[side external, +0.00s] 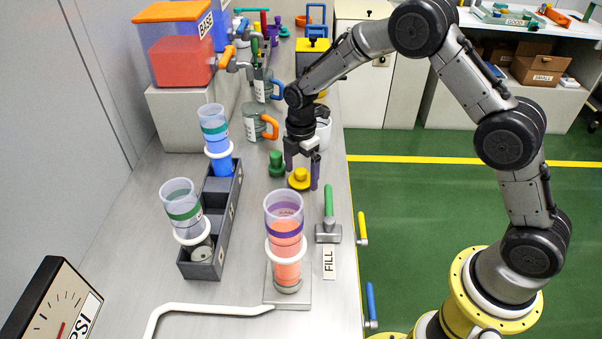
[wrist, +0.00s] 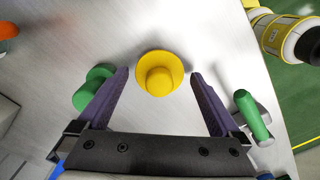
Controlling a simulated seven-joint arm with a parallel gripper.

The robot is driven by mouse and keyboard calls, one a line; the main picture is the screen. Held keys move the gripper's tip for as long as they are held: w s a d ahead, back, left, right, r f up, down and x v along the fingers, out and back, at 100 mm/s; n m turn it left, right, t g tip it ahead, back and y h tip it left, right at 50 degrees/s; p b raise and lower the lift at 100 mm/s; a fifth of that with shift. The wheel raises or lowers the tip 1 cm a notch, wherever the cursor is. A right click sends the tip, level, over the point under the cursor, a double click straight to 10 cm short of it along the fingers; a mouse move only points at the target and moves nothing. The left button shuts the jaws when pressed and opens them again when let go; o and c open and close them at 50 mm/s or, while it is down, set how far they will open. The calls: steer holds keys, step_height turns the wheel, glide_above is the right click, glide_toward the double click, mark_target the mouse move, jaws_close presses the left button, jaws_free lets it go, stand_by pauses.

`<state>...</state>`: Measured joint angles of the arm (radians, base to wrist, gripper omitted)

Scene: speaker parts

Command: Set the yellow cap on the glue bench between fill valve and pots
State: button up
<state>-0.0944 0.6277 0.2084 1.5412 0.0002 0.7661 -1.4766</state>
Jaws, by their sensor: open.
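The yellow cap (side external: 300,179), a flat disc with a round knob, sits upright on the grey metal bench (side external: 345,305). It also shows in the wrist view (wrist: 158,76), between and a little beyond my fingertips. My gripper (side external: 302,177) is open, pointing down with its purple fingers on either side of the cap; the wrist view (wrist: 160,75) shows a gap on both sides. The fill valve with its green handle (side external: 328,203) stands just right of the gripper, by the FILL label (side external: 328,263). Mugs with orange (side external: 261,122) and blue handles (side external: 265,85) stand farther back.
A green cap (side external: 276,164) stands close left of the yellow cap, near one finger. A red-filled cylinder (side external: 285,240) stands in front. A dark rack (side external: 212,225) holds two more cylinders at left. Bare bench lies between rack and caps.

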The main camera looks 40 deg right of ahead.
mark_target(301, 170)
step_height(301, 170, up, 12)
stand_by(0.4)
steer(key=s+d+r+m+t, duration=0.2)
steer(key=s+r+m, duration=0.3)
steer(key=s+r, duration=0.25)
steer(key=s+d+r+m+t, duration=0.1)
steer(key=s+m, duration=0.5)
steer(key=s, duration=0.6)
steer(key=s+d+r+m+t, duration=0.1)
steer(key=s+r+m+t, duration=0.1)
steer(key=s+m, duration=0.5)
steer(key=s, duration=0.5)
steer(key=shift+s+d+r+t, duration=0.25)
steer(key=shift+d+t, duration=0.05)
